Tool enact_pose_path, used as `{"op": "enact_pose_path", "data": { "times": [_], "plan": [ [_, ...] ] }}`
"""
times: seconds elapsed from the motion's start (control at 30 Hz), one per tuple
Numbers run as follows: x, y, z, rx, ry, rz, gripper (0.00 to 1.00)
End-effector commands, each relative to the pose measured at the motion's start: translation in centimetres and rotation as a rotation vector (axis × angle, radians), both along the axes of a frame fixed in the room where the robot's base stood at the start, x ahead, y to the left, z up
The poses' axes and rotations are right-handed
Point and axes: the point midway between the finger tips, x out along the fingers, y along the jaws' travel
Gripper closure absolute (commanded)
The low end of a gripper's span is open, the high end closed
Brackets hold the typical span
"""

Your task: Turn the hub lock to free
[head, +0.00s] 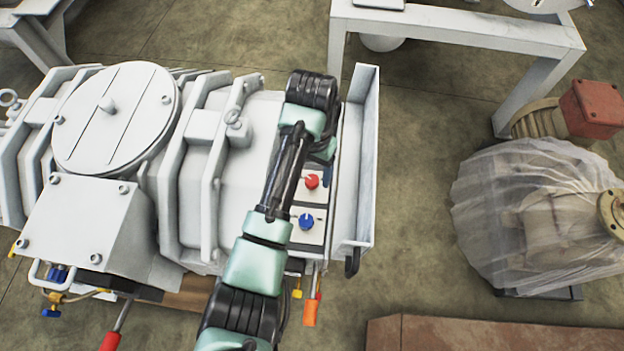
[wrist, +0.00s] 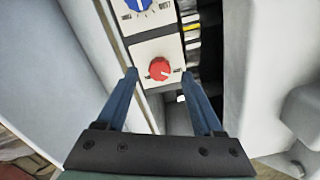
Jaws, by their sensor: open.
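A red rotary knob (wrist: 159,69) sits on a white panel in the wrist view, with a pale mark on its face. A blue rotary knob (wrist: 138,4) is on the adjoining panel at the top edge. The red knob (head: 312,181) and blue knob (head: 306,221) also show beside my arm in the head view. The labels are too small to read, so I cannot tell which one is the hub lock. My gripper (wrist: 159,75) is open and empty, its two blue fingers apart with the red knob showing between their tips. The fingers are hidden in the head view.
The knobs are on the right end of a large grey vacuum machine (head: 215,150), beside an upright grey side plate (head: 366,150). Grey walls flank the panel in the wrist view. A plastic-covered machine (head: 530,220) stands at right, with open floor (head: 420,180) between.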

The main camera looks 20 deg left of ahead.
Motion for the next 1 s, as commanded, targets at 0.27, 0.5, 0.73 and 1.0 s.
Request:
{"op": "enact_pose_path", "data": {
  "times": [0.27, 0.5, 0.73, 1.0],
  "plan": [
    [0.0, 0.0, -2.3, 0.000, -0.001, 0.000, 0.31],
    [0.0, 0.0, -2.3, 0.000, -0.001, 0.000, 0.31],
    [0.0, 0.0, -2.2, 0.000, -0.001, 0.000, 0.69],
    [0.0, 0.0, -2.2, 0.000, -0.001, -0.001, 1.00]
  ]
}}
